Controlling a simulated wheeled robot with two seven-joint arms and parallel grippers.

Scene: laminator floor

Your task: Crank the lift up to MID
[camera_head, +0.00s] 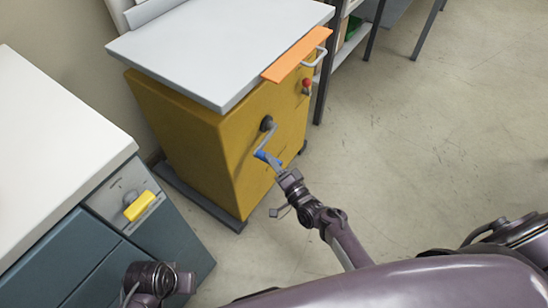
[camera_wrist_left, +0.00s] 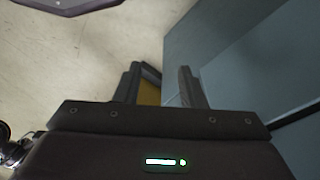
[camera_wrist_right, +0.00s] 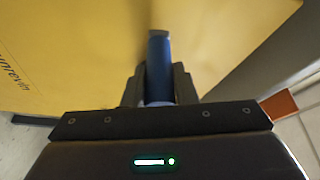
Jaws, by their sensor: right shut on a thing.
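The lift (camera_head: 235,150) is a yellow cabinet with a grey top plate (camera_head: 220,45). A crank with a dark hub (camera_head: 267,123) and a grey arm sits on its front face. The crank's blue handle (camera_head: 266,158) points down and toward me. My right gripper (camera_head: 278,170) is shut on the blue handle, which also shows between its fingers in the right wrist view (camera_wrist_right: 159,70). My left gripper (camera_wrist_left: 160,88) is open and empty beside the blue-grey cabinet. No MID mark is readable.
An orange plate (camera_head: 297,54), a grey pull handle (camera_head: 314,58) and a red knob (camera_head: 306,83) are on the lift's right side. A blue-grey cabinet (camera_head: 100,245) with a white top and a yellow handle (camera_head: 140,205) stands at left. Floor at right is clear.

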